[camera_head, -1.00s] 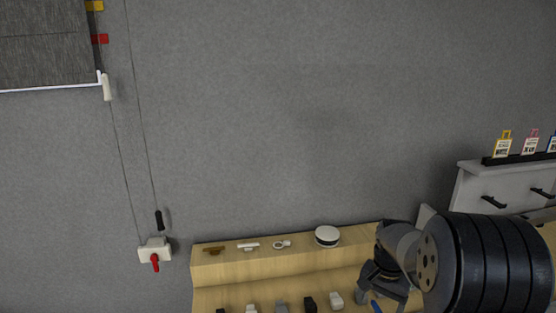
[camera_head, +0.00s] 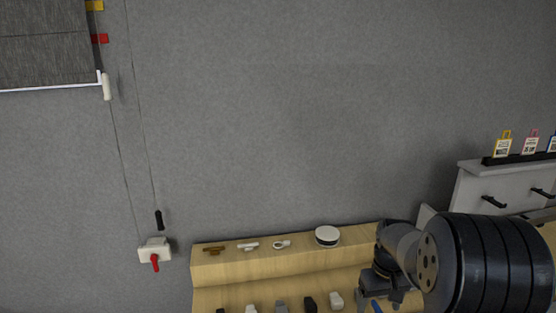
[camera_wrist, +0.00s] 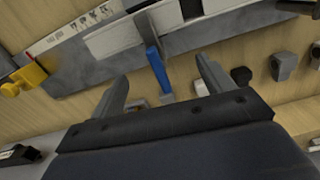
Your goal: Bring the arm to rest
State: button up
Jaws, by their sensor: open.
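My arm (camera_head: 485,262) reaches in from the lower right in the head view, its wrist in front of the right end of a wooden stepped rack (camera_head: 290,262). My gripper (camera_wrist: 162,86) is open in the wrist view, its two grey fingers apart with nothing held between them. A blue lever (camera_wrist: 158,70) on a grey and white fixture (camera_wrist: 90,62) shows beyond and between the fingertips; I cannot tell the exact gap. In the head view the fingers are mostly hidden by my wrist or cut off by the lower edge.
The rack carries small handles and a round white-topped item (camera_head: 327,236). A white box with a red lever (camera_head: 155,262) hangs on the wall below cords. A white drawer unit (camera_head: 505,185) stands at the right. A yellow knob (camera_wrist: 31,76) shows left.

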jog(key=shift+n, duration=0.4)
jog(key=shift+r, duration=1.4)
